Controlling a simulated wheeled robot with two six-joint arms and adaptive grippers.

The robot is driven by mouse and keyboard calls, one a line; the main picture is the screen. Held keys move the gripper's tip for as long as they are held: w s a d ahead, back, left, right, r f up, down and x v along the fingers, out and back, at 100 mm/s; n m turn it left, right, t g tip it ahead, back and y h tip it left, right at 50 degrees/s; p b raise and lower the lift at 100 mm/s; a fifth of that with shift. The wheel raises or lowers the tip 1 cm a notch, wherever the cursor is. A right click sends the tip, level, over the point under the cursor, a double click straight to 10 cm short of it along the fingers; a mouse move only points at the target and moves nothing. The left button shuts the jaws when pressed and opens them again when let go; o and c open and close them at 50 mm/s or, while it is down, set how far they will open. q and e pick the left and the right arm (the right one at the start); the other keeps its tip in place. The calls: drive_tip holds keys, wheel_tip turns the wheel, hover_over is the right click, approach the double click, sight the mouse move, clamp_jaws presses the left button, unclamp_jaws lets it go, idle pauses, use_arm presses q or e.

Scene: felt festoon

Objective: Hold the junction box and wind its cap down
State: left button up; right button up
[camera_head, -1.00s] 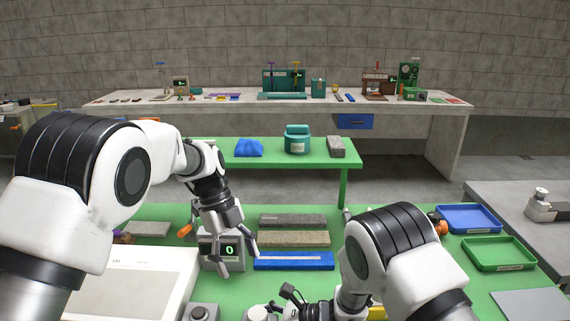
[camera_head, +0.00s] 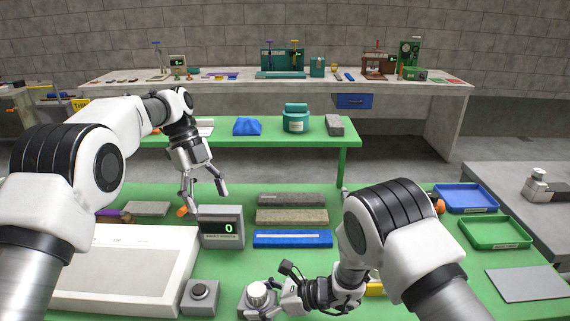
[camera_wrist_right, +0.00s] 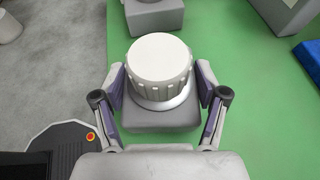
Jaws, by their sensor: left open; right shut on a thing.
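The junction box (camera_head: 245,312) is a small grey block with a round, pale ribbed cap (camera_head: 257,292) on top, at the front edge of the green table. In the right wrist view the cap (camera_wrist_right: 160,66) sits upright above the grey box (camera_wrist_right: 160,121), with a pale ring under it. My right gripper (camera_head: 272,301) is shut on the box; its purple-padded fingers (camera_wrist_right: 161,92) lie along both sides. My left gripper (camera_head: 206,200) is open and empty, farther back, over the grey display unit's (camera_head: 221,238) left rear, well apart from the junction box.
A grey button box (camera_head: 200,296) stands left of the junction box, beside a large pale panel (camera_head: 125,270). Grey, tan and blue bars (camera_head: 293,239) lie behind. Blue (camera_head: 466,198) and green (camera_head: 495,232) trays are at right.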

idle(0.3)
drive_tip(key=o, duration=1.3)
